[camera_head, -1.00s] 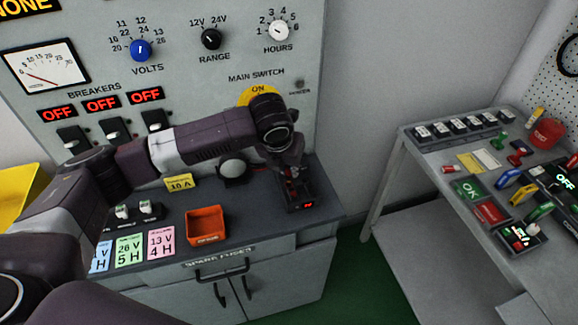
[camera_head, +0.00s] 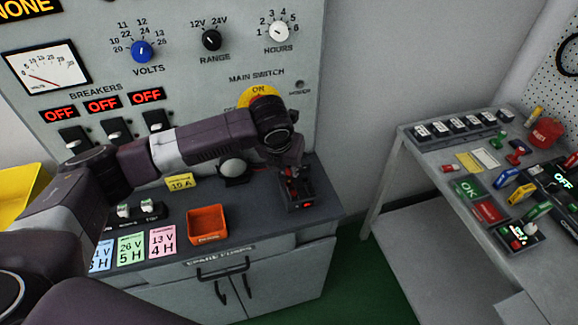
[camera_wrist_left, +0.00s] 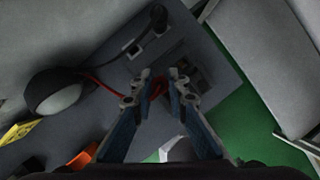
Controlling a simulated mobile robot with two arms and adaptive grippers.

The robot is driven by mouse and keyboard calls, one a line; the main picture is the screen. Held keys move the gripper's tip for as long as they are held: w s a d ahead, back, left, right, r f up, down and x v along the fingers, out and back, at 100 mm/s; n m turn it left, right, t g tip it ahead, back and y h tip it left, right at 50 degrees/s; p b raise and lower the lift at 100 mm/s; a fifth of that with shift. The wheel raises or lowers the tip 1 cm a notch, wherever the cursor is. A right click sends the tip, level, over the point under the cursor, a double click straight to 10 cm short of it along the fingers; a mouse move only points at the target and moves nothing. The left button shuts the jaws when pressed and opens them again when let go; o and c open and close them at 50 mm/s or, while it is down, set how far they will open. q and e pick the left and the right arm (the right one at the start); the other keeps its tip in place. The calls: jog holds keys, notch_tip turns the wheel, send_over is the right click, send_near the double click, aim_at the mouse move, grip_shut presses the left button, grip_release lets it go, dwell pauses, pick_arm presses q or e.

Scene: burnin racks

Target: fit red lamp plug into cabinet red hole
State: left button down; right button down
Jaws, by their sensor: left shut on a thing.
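My left gripper (camera_head: 292,178) reaches over the right end of the grey cabinet top (camera_head: 262,226). In the left wrist view its fingers (camera_wrist_left: 158,90) are closed on a small red piece (camera_wrist_left: 157,87), the red lamp plug, mostly hidden between the fingertips. A red lead (camera_wrist_left: 100,82) runs from it to the white domed lamp (camera_wrist_left: 52,92), which also shows in the head view (camera_head: 233,167). My right gripper is out of view.
An orange bin (camera_head: 207,225) stands left of the block, near the front edge. Coloured cards (camera_head: 131,248) lie farther left. The panel (camera_head: 205,75) rises behind. A bench (camera_head: 420,150) with several items stands at the right, across a gap of green floor.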

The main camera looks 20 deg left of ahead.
pick_arm(q)
jog(key=shift+f+p, duration=0.15)
jog(key=shift+p, duration=0.35)
dwell(0.8)
jog(key=shift+p, duration=0.45)
dwell(0.3)
jog(key=shift+f+p, duration=0.55)
jog(key=shift+f, duration=0.8)
dwell(1.5)
jog(key=c, duration=1.8)
grip_release()
jog(key=o, duration=0.4)
jog(key=shift+r, duration=0.15)
